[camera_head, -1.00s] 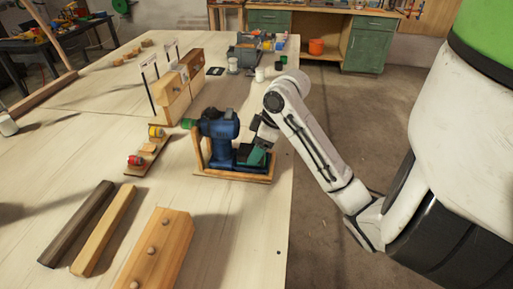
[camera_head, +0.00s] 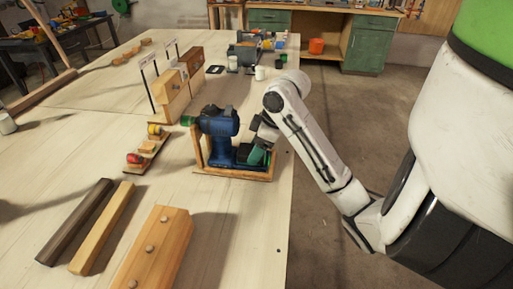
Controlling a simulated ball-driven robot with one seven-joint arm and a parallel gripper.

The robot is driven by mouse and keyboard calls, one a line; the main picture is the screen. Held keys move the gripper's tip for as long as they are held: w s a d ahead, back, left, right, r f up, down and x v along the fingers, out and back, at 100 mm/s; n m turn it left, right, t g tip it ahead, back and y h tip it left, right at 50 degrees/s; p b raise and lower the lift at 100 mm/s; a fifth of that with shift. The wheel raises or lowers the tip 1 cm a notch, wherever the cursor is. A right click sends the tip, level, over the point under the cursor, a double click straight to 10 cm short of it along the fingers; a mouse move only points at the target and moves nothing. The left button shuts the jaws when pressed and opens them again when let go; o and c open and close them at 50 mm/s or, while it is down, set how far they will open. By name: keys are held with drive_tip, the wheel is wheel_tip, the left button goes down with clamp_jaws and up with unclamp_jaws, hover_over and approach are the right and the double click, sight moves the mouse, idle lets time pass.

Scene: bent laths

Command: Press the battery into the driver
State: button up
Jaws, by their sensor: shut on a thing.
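The blue driver (camera_head: 217,124) lies in a wooden cradle (camera_head: 226,174) near the table's right edge, with its green nose pointing left. My gripper (camera_head: 259,150) reaches in from the right, low at the driver's right side. It is shut on a teal-green battery (camera_head: 257,156) at the foot of the driver. The battery sits at the driver's dark base, but I cannot tell whether it is seated or only touching. My gripper hides part of the battery and the join.
A wooden board with small coloured parts (camera_head: 147,151) lies left of the cradle. Wooden blocks (camera_head: 178,92) stand behind it. A dark lath (camera_head: 75,222), a light lath (camera_head: 103,228) and a pegged block (camera_head: 155,248) lie in front. Small containers (camera_head: 259,73) stand at the back right.

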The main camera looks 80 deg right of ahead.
drive_tip(key=o, duration=1.5)
drive_tip(key=shift+r+p, duration=3.45)
drive_tip(key=shift+p, duration=0.05)
